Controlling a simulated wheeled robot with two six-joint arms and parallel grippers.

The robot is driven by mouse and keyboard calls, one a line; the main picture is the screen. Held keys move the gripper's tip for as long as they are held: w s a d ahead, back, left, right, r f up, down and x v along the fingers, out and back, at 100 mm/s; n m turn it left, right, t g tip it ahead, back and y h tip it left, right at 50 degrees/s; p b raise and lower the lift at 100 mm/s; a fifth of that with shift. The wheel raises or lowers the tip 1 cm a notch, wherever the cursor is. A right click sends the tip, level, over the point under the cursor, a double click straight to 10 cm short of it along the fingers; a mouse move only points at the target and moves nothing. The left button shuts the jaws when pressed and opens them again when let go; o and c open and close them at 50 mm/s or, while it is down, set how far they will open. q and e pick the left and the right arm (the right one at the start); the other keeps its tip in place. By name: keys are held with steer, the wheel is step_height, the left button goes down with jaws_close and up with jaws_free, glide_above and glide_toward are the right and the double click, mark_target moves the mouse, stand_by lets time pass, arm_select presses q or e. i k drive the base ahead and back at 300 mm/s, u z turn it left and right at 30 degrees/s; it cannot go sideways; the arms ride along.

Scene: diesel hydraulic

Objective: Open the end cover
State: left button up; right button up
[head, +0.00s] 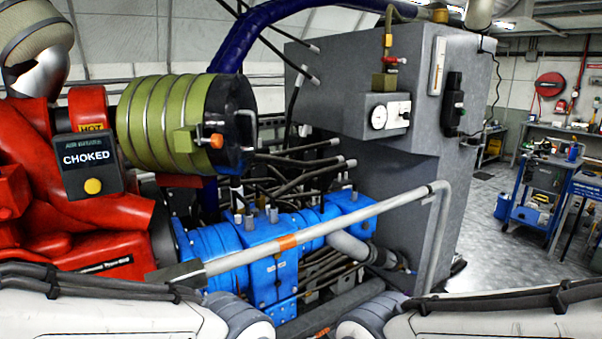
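A ribbed green cylinder (150,112) lies on its side at the upper left, above the red engine. Its right end is closed by a dark round end cover (232,110), which appears seated against the body. An orange-red knob (216,141) and a green block (186,139) sit on the lower front near the cover, and a dark curved handle (246,128) is at its right. Neither gripper is in view; only white links of my arms show along the bottom edge, well below the cylinder.
A grey pipe rail (330,221) with an orange band crosses in front of the blue pump (262,258). A sign reading "CHOKED" (88,165) stands left below the cylinder. A tall grey cabinet (433,150) with a gauge is to the right. Open floor and a blue cart (533,212) lie farther right.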

mark_target(231, 111)
steer(key=z, duration=0.05)
steer(key=k, duration=0.6)
steer(key=z, duration=0.5)
steer(key=i, duration=1.25)
steer(key=u, duration=0.55)
